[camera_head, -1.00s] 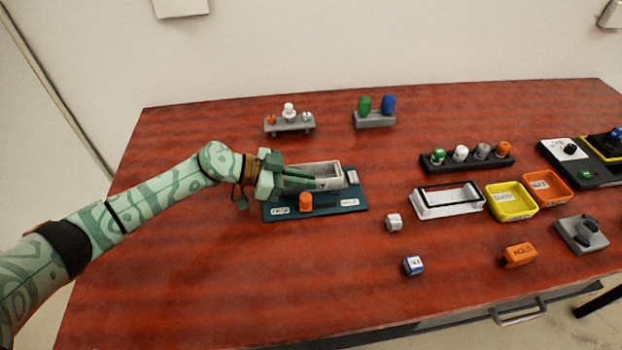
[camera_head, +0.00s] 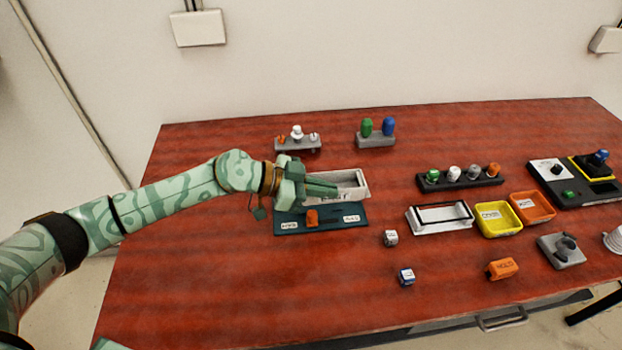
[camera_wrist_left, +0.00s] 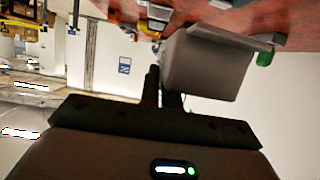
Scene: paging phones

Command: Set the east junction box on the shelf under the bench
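A grey open-topped junction box (camera_head: 351,180) is at the back edge of a dark teal board (camera_head: 290,227) on the left half of the bench. It has a label on its near wall, partly covered by my fingers, so I cannot read it fully. My left gripper (camera_head: 331,189) is shut on the near wall of the box, which seems raised off the board. In the left wrist view the grey box (camera_wrist_left: 205,68) hangs beside my close-set fingers (camera_wrist_left: 161,92). The shelf under the bench is not visible.
An orange knob (camera_head: 312,217) stands on the board. Racks with white and orange pegs (camera_head: 298,144) and green and blue pegs (camera_head: 376,138) stand behind. A white frame (camera_head: 440,217), yellow tray (camera_head: 497,219) and orange tray (camera_head: 532,207) lie right. The front-left bench top is clear. A handle (camera_head: 501,319) shows at the front.

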